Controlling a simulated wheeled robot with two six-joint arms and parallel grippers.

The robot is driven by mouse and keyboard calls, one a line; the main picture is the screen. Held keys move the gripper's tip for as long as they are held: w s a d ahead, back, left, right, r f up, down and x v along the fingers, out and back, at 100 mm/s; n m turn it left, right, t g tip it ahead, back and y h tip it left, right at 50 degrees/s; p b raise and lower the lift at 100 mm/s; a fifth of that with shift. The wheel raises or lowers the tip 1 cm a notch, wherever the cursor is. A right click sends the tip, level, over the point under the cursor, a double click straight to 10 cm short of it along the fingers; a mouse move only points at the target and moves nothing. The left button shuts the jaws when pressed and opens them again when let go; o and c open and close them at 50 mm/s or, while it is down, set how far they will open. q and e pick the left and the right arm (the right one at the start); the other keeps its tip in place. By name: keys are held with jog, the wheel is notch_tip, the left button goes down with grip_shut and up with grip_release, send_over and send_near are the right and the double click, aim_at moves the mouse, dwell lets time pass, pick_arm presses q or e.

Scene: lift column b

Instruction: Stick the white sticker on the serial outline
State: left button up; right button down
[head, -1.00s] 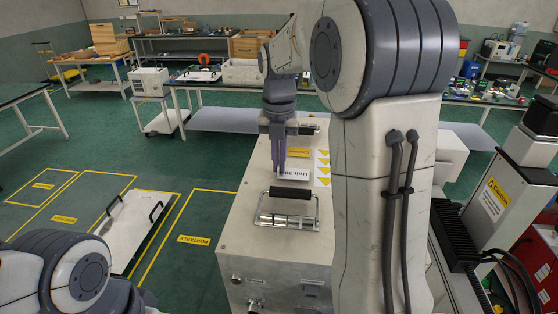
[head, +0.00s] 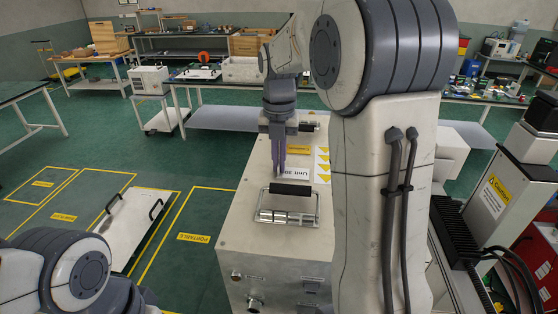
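The white sticker (head: 294,174) with "Unit 30" lettering appears to lie flat on top of the pale cabinet (head: 245,222), behind the black-gripped handle. My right gripper (head: 279,174) points down with its purple fingers at the sticker's left edge. The fingers are close together, and I cannot tell whether they pinch the sticker or touch it. No serial outline can be made out; it may lie under the sticker or behind my arm. My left gripper is out of view; only part of my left arm shows at the lower left.
A yellow label (head: 300,153) and a strip of yellow triangle stickers (head: 322,166) lie by the white sticker. A raised handle (head: 290,190) stands in front of it, another bar behind. My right arm hides the cabinet's right side. A white panel (head: 134,229) lies on the floor left.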

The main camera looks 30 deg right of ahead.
jog(key=c, duration=1)
grip_release()
notch_tip(320, 180, up, 10)
jog(key=b, duration=0.1)
jog(key=shift+r, duration=0.2)
